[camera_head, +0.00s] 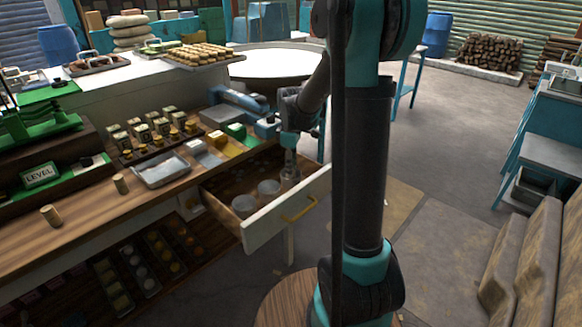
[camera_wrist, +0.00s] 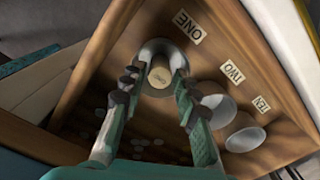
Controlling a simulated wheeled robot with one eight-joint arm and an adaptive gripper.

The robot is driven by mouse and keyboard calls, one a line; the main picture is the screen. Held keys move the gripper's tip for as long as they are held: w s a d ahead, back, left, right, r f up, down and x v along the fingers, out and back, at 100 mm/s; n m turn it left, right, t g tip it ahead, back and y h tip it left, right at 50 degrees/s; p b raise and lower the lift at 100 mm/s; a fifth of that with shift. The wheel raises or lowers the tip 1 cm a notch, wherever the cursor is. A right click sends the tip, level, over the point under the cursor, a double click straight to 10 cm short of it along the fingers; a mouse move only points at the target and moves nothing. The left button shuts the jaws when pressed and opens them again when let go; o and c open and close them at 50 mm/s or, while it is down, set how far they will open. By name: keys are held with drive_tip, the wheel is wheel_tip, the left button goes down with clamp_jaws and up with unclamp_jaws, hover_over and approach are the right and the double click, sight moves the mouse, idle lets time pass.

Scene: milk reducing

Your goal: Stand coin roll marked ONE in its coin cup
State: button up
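In the wrist view, a tan coin roll (camera_wrist: 159,76) stands end-up inside the pale round cup (camera_wrist: 157,46) beside the ONE label (camera_wrist: 187,27). My gripper (camera_wrist: 158,70) points down at this cup, with one fingertip on each side of the roll. The fingers look spread, with a small gap to the roll. In the head view, my gripper (camera_head: 290,158) reaches down over the far cup (camera_head: 291,174) in the open drawer (camera_head: 285,216). The roll is not distinguishable there.
Cups by the TWO (camera_wrist: 233,71) and TEN labels (camera_wrist: 260,104) stand in the same drawer; no rolls show in them. Two other tan rolls, one upright (camera_head: 121,184) and one nearer (camera_head: 50,215), are on the counter. A metal tray (camera_head: 163,170) lies beside them.

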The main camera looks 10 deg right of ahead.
drive_tip(key=shift+o, duration=1)
drive_tip(key=shift+r, duration=0.1)
wheel_tip(320, 180, up, 12)
drive_tip(key=shift+c, duration=0.6)
idle(0.4)
